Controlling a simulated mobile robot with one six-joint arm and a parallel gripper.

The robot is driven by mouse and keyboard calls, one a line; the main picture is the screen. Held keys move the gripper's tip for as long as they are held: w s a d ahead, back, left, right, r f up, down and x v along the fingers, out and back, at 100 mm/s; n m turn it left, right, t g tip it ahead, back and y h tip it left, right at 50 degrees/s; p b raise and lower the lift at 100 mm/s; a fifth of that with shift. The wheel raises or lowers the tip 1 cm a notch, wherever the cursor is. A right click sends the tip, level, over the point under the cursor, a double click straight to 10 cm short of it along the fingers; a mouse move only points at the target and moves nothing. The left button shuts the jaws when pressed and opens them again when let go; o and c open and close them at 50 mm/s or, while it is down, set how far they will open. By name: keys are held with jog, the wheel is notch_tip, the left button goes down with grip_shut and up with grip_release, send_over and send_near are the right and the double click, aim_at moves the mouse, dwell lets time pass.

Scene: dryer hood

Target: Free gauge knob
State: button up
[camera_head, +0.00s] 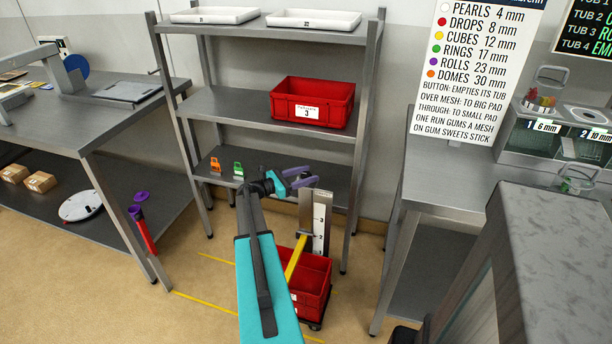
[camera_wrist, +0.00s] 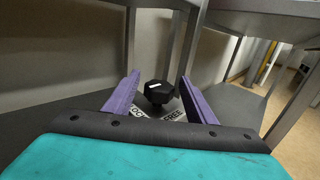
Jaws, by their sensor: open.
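The black, many-sided gauge knob (camera_wrist: 158,92) shows in the wrist view with a small white mark on its top. In the head view my gripper (camera_head: 303,181) is at the grey gauge post (camera_head: 308,210), which has a white numbered scale (camera_head: 321,222) and a yellow bar (camera_head: 297,257). The knob is not distinguishable there.
A red crate (camera_head: 315,283) stands low beneath the post. The metal shelf rack (camera_head: 222,104) is close behind my arm, with another red crate (camera_head: 312,101) on its middle shelf. A workbench (camera_head: 110,113) is at left and a grey counter (camera_head: 455,178) at right.

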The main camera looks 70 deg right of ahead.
jog(key=shift+s, duration=0.1)
jog(key=c, duration=1)
jog(key=shift+c, duration=0.2)
